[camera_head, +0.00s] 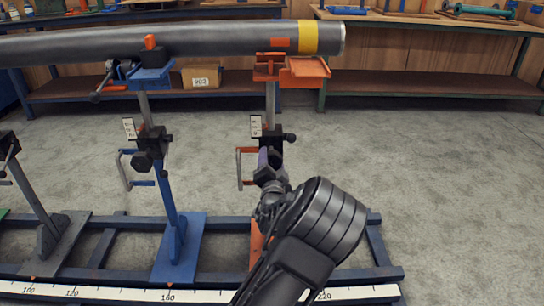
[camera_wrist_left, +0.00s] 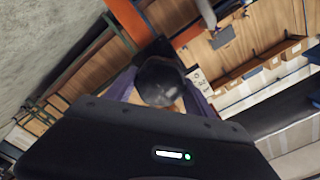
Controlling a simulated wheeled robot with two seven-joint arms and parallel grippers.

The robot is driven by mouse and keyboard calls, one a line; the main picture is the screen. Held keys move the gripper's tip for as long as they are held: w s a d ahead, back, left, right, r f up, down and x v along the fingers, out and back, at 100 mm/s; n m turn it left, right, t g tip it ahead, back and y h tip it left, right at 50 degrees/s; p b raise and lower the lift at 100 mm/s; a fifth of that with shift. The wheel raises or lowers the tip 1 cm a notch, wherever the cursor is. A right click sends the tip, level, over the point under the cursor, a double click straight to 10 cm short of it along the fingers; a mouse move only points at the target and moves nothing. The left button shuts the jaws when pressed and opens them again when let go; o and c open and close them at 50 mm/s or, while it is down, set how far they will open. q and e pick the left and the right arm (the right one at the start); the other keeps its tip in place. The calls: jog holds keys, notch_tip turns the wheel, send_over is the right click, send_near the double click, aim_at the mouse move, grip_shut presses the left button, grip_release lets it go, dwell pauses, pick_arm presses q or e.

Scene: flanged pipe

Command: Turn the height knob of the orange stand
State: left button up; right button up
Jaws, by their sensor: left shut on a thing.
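The orange stand (camera_head: 289,70) holds up the right end of the pipe with its orange cradle. Its grey post runs down into a black clamp block with a small black side knob (camera_head: 290,137). A crank handle (camera_head: 240,168) hangs at the left of the post. My left gripper (camera_head: 268,162) is at the post just below the clamp block, and my arm hides the lower post. In the left wrist view, a dark round knob (camera_wrist_left: 160,82) sits between the fingers of my left gripper, which is shut on it. My right gripper is not in view.
The grey pipe (camera_head: 180,43) with a yellow band lies across the stands. A blue stand (camera_head: 167,195) and a grey stand (camera_head: 40,205) stand to the left on the blue rail frame (camera_head: 215,222) with a scale strip. Workbenches line the back. Floor at right is clear.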

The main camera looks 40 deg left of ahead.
pick_arm(q)
jog(key=shift+m, duration=0.6)
jog(key=shift+p, duration=0.3)
jog(key=o, duration=1.4)
jog(key=shift+c, duration=0.2)
jog(key=shift+s+d, duration=0.1)
jog(key=p+v, duration=0.2)
jog(key=v, duration=0.5)
jog(key=shift+s+d, duration=0.2)
